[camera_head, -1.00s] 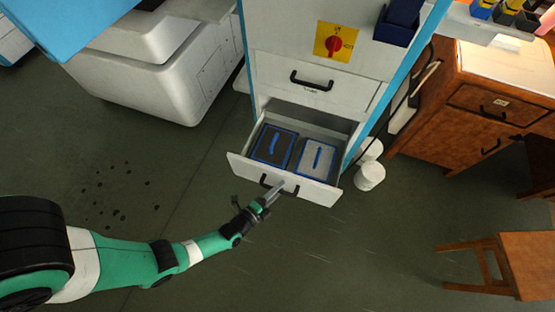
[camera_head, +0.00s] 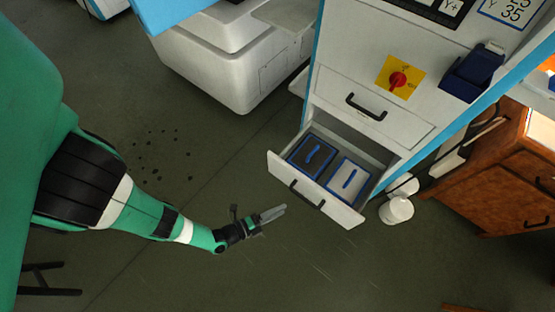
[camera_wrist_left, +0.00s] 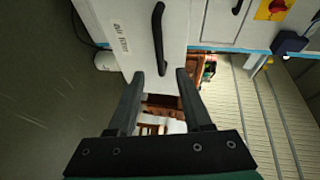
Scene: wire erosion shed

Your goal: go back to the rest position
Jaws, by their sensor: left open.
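My left gripper (camera_head: 272,213) is open and empty in the head view, low and left of the open drawer (camera_head: 330,201). Its fingers are apart from the drawer's black handle (camera_head: 306,194). In the left wrist view the left gripper (camera_wrist_left: 158,76) has its two fingers spread, with the handle (camera_wrist_left: 158,38) on the white drawer front (camera_wrist_left: 125,35) beyond the gap. The drawer is pulled out and holds a dark blue-rimmed box (camera_head: 310,157) and a light blue-rimmed box (camera_head: 348,182). My right gripper is not in view.
The white cabinet has a closed upper drawer (camera_head: 372,112) and a red switch on a yellow plate (camera_head: 399,78). A white machine base (camera_head: 225,65) stands at the left. White tubs (camera_head: 397,210) and a wooden cabinet (camera_head: 500,180) stand at the right. The lower floor is open.

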